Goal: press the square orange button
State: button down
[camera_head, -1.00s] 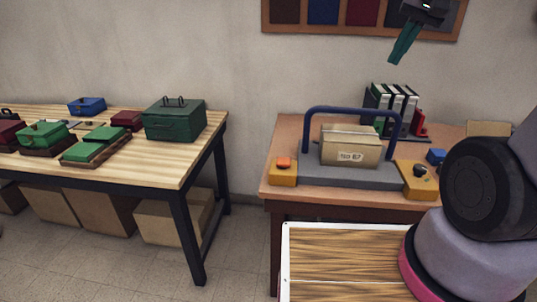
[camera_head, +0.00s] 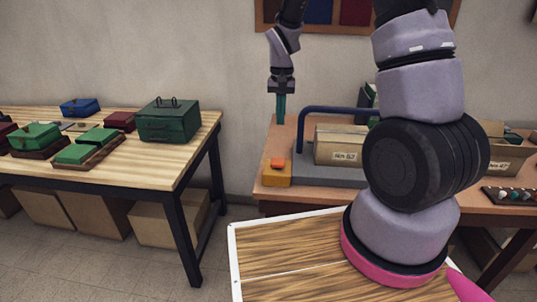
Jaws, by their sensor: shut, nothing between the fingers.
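The square orange button (camera_head: 277,162) sits on top of a yellow-orange block (camera_head: 276,178) at the left end of a grey base on the right desk. My gripper (camera_head: 281,108) points down with its teal fingers shut and empty. In the picture it is above the button, apart from it, in front of the wall and the desk's back left edge. How far it is from the button in depth is hard to tell. My arm hides the right part of the grey base.
A blue bar (camera_head: 335,111) arches over the grey base, close to the button's right. A cardboard box (camera_head: 338,146) stands under it. The left table (camera_head: 150,157) holds a dark green case (camera_head: 168,122) and several smaller boxes. A gap separates the two tables.

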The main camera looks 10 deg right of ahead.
aim_at(278, 161)
jog(key=shift+w+a+f, duration=0.1)
jog(key=shift+a+f, duration=0.1)
notch_tip(278, 161, down, 14)
dwell(0.7)
